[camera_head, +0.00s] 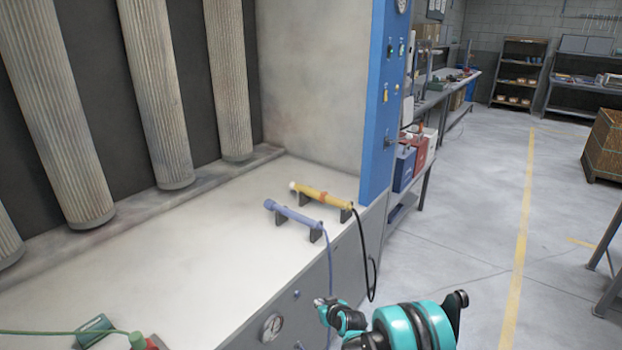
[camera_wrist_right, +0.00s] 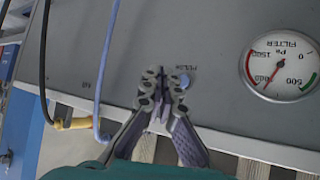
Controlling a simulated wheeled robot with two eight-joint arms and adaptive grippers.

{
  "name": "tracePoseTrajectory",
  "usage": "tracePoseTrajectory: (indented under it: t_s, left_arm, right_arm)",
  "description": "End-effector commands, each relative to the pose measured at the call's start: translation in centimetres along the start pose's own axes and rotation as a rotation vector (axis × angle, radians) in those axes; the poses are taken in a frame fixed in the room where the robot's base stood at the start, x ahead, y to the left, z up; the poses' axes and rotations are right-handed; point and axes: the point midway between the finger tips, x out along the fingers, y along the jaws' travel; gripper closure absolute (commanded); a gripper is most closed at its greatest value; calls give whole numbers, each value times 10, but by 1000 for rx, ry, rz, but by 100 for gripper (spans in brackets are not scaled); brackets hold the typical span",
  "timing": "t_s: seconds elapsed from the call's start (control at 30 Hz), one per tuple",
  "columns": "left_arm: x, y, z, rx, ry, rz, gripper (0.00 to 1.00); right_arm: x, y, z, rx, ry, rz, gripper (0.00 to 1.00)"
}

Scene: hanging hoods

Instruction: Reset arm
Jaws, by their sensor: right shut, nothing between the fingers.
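My right gripper (camera_head: 322,303) is at the bottom of the head view, in front of the bench's front panel. It is shut with nothing between its fingers. In the right wrist view the gripper (camera_wrist_right: 163,75) points at the grey panel (camera_wrist_right: 210,50), close to a small blue knob (camera_wrist_right: 184,80). My left gripper is not in view.
A purple tool (camera_head: 295,216) and a yellow tool (camera_head: 325,197) rest on black stands on the pale bench (camera_head: 180,265), with hoses hanging over its front. A pressure gauge (camera_head: 271,327) sits on the panel. The floor (camera_head: 470,230) to the right is open.

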Motion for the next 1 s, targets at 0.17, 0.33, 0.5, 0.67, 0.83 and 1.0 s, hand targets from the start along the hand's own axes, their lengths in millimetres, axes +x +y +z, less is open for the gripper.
tracePoseTrajectory:
  t_s: [0.17,0.33,0.5,0.67,0.83,1.0]
  left_arm:
    - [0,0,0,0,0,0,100]
    - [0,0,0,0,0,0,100]
    - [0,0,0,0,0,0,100]
    - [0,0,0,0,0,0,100]
    - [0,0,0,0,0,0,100]
    - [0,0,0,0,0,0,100]
  right_arm:
    - [-67,12,-36,33,-43,28,100]
    - [-146,22,-57,74,-94,64,100]
    - [-226,24,-57,118,-144,103,100]
    - [-297,22,-40,160,-190,143,100]
    - [-365,16,-6,207,-236,189,100]
    - [-416,8,37,253,-278,234,100]
